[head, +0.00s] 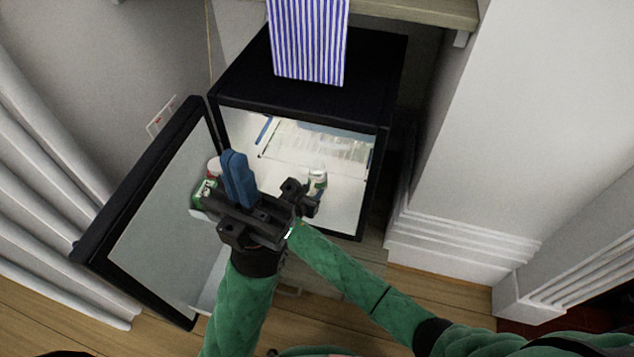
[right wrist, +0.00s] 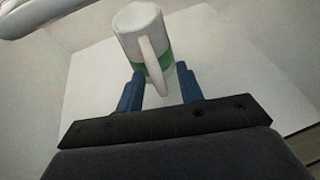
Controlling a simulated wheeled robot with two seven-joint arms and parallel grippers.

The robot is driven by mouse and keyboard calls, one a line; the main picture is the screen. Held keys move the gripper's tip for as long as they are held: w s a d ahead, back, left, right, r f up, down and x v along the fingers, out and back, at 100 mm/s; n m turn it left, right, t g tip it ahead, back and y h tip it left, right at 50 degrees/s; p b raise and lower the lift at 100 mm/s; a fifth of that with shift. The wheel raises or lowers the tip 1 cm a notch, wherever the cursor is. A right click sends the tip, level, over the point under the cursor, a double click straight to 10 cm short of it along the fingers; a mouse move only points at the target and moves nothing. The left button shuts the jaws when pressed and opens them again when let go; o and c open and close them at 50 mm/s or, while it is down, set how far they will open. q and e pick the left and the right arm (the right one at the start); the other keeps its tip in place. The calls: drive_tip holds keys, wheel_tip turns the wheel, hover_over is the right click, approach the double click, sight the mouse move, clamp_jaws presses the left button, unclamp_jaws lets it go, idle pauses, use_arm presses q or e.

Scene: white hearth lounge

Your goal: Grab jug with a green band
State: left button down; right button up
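The white jug with a green band (head: 318,178) stands inside the open black fridge, right of its middle. In the right wrist view the jug (right wrist: 138,22) is close beyond the fingertips, its handle towards me. My right gripper (right wrist: 158,82) is open, with its blue fingers apart and the handle lying between them in the picture. I cannot tell whether they touch it. In the head view the right gripper is partly hidden by my left gripper (head: 234,156). The left gripper's blue fingers are together with nothing visible between them, in front of the fridge opening.
The fridge (head: 388,75) has its door (head: 95,235) swung open to the left. A green and white item (head: 201,193) and a red-topped item (head: 214,164) show beside the left gripper. A striped blue and white item (head: 308,40) stands on top. A white wall is at the right.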

clamp_jaws()
drive_tip(key=shift+r, duration=0.1)
